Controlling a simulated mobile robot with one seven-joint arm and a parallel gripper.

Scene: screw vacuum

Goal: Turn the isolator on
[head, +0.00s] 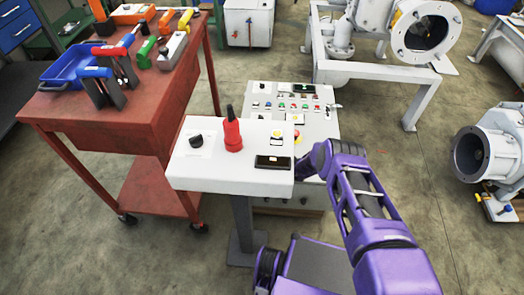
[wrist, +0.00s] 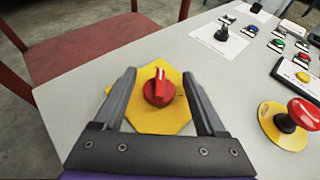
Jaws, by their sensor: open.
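The isolator is a red rotary knob (wrist: 158,92) on a yellow plate (wrist: 172,122), fixed to a pale grey panel (wrist: 90,95) in the wrist view. Its raised handle points roughly up in the picture. My gripper (wrist: 160,74) is open, with one dark finger on each side of the knob. A gap shows between each finger and the knob, and nothing is held. In the head view my purple arm reaches to the control console (head: 322,125); the isolator and my fingers cannot be made out there.
A red mushroom button (wrist: 303,113) on a yellow disc stands right of my gripper. A black knob (wrist: 222,34) and coloured buttons lie beyond. In the head view, a white pedestal panel (head: 205,178) stands in front of the console, and a red tool cart (head: 120,125) stands left.

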